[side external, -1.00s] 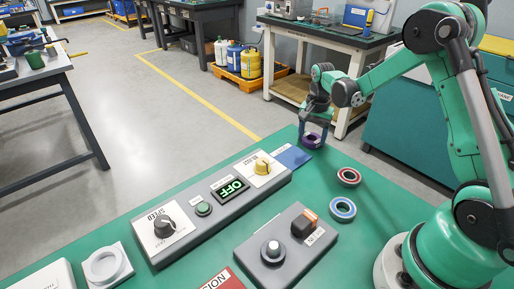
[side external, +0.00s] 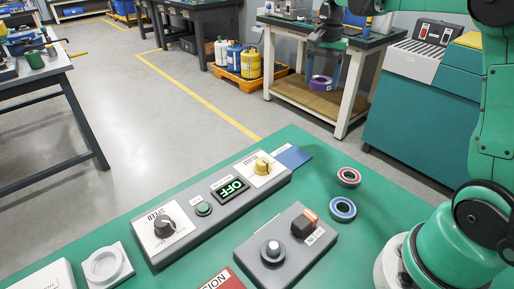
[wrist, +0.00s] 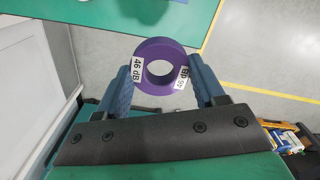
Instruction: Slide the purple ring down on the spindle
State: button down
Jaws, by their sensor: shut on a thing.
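The purple ring (wrist: 160,46) is held between the two blue fingers of my gripper (wrist: 163,66) in the wrist view. It carries white "46 dB" labels, and its hole is open to view. In the side external view the purple ring (side external: 321,83) hangs below my gripper (side external: 324,68), raised high above the far end of the green table. What looks like the spindle, a short light post (side external: 273,248), stands on a grey base plate (side external: 258,238) near the front of the table, bare and well apart from the ring.
A red ring (side external: 348,176) and a blue ring (side external: 342,209) lie right of the base plate. A grey control panel (side external: 208,208) with knobs and a lit "OFF" display lies to its left. A white round part (side external: 103,264) sits at front left.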

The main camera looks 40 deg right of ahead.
notch_tip(320, 180, up, 3)
jog(key=n, duration=1.2)
send_over(274, 245)
notch_tip(274, 245, down, 9)
jog(key=shift+w+r, duration=0.1)
jog(key=shift+w, duration=0.05)
jog(key=shift+s+f, duration=0.2)
jog(key=shift+f, duration=1.95)
jog(key=shift+f, duration=0.2)
